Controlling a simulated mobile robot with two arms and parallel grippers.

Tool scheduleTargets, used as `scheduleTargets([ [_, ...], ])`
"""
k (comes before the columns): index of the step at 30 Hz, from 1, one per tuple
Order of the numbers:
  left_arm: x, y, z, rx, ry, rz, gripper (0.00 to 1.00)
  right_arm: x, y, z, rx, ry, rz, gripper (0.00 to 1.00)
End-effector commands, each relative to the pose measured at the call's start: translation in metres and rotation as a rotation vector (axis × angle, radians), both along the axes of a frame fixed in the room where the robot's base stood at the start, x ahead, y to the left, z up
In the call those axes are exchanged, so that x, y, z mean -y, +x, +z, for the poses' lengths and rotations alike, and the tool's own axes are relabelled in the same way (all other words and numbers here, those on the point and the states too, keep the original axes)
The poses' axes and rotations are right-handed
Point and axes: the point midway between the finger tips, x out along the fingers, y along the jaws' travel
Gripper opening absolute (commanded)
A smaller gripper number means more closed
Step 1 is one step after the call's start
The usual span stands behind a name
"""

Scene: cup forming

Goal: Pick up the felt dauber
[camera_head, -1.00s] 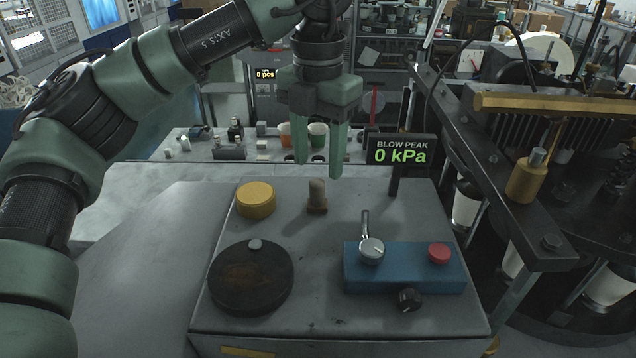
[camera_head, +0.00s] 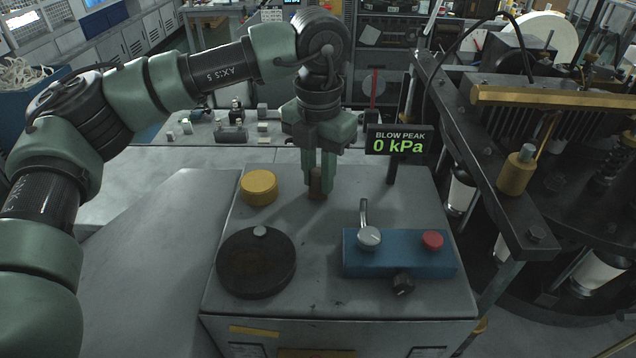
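The felt dauber (camera_head: 316,186) is a small upright brown peg at the back of the grey machine top. My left gripper (camera_head: 318,187) points straight down over it. Its two green fingers are close together, one on each side of the dauber, and look shut on it. The dauber's lower end is at the machine top; I cannot tell whether it is lifted. The upper part is partly hidden between the fingers. My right gripper is not in view.
A yellow round lid (camera_head: 259,187) and a dark round disc with a knob (camera_head: 256,264) are to the left. A blue control box (camera_head: 400,253) with lever and red button is front right. The BLOW PEAK display (camera_head: 398,140) stands close right of the gripper.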

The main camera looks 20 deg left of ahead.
Motion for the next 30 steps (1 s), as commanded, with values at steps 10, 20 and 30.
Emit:
scheduleTargets([
  [10, 0.0, 0.0, 0.003, 0.001, 0.001, 0.0, 0.0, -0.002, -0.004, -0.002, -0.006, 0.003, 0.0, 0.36],
  [20, 0.001, 0.001, 0.052, 0.006, -0.002, 0.0, 0.0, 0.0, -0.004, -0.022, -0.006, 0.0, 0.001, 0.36],
  [30, 0.0, 0.0, 0.155, 0.007, 0.002, 0.003, 0.0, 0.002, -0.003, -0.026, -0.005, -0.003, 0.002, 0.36],
])
